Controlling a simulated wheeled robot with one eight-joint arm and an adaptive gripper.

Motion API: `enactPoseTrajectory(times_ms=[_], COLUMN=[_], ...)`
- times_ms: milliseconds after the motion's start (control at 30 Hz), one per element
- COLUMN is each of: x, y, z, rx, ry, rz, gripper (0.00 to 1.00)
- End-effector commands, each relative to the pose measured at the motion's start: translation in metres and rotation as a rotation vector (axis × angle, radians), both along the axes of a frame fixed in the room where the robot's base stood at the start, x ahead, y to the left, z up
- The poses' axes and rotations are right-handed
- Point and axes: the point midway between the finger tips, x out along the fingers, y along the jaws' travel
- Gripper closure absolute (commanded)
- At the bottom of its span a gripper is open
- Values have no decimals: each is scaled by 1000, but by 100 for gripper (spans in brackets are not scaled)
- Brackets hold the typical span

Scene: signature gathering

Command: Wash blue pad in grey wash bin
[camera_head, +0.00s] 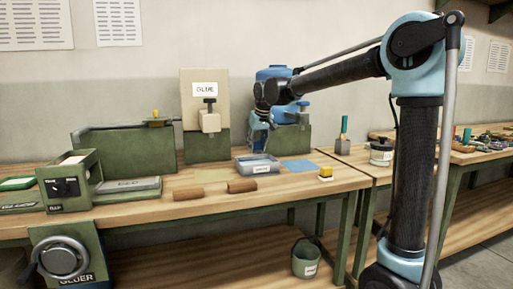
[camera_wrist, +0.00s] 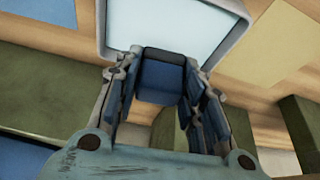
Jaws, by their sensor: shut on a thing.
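My gripper (camera_head: 258,146) is over the back left part of the grey wash bin (camera_head: 257,170), a shallow labelled tray on the wooden bench. In the wrist view my gripper (camera_wrist: 160,68) is shut on a dark blue block, which looks like the blue pad (camera_wrist: 160,84). The pad sits between the fingers and has a darker edge facing the bin. The bin's pale rim (camera_wrist: 245,10) and light blue inside show just beyond it. In the head view I cannot separate the pad from the blue fingers, nor tell whether it touches the water.
A flat blue sheet (camera_head: 299,165) and a yellow block (camera_head: 325,173) lie right of the bin. Two brown rollers (camera_head: 242,186) lie in front. A bucket (camera_head: 305,259) stands below.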

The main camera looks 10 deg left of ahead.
Motion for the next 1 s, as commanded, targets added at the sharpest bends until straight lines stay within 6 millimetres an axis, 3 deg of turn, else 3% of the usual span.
enactPoseTrajectory(times_ms=[367, 800, 1000], x=[0, 0, 0], y=[0, 0, 0], z=[3, 36, 40], rx=[0, 0, 0], ry=[0, 0, 0], rz=[0, 0, 0], gripper=[82, 82, 82])
